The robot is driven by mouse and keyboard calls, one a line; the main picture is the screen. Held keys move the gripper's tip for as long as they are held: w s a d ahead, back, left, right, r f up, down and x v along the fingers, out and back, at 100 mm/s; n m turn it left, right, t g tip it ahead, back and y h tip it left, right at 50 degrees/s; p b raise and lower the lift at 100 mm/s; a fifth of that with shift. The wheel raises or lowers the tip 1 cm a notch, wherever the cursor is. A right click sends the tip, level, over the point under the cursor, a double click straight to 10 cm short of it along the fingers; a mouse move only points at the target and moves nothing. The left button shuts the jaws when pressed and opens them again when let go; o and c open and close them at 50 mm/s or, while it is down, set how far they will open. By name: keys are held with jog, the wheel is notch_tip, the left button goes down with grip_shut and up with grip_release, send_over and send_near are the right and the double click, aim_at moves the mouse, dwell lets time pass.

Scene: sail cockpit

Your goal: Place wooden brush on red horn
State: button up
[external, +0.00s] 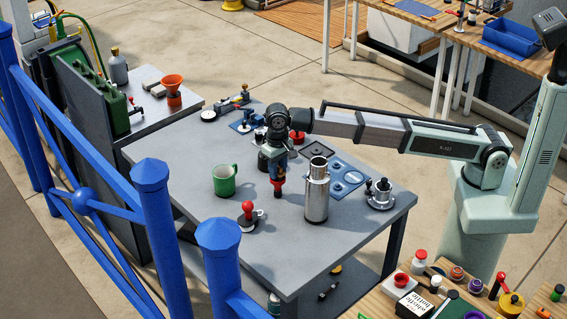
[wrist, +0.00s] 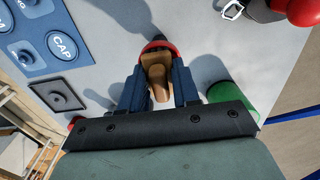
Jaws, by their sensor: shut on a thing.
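My gripper (external: 279,177) hangs over the middle of the grey table, pointing down. Its blue fingers are shut on the wooden brush (external: 278,189), whose red end points down. The tan wood of the wooden brush (wrist: 156,70) shows between the fingers in the wrist view. Whether it touches the table is unclear. The likely red horn (external: 248,207), red-topped with a dark base, stands to the left and nearer the external camera, apart from the brush. In the wrist view the red horn (wrist: 303,10) is cut off at the top right corner.
A green mug (external: 224,180) stands left of my gripper, and a tall silver flask (external: 317,190) close to its right. A metal carabiner (wrist: 232,10) lies beside the horn.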

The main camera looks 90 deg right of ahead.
jog(key=o, duration=1)
jog(key=shift+f, duration=0.1)
jog(key=shift+o, duration=0.2)
notch_tip(320, 180, up, 12)
dwell(0.3)
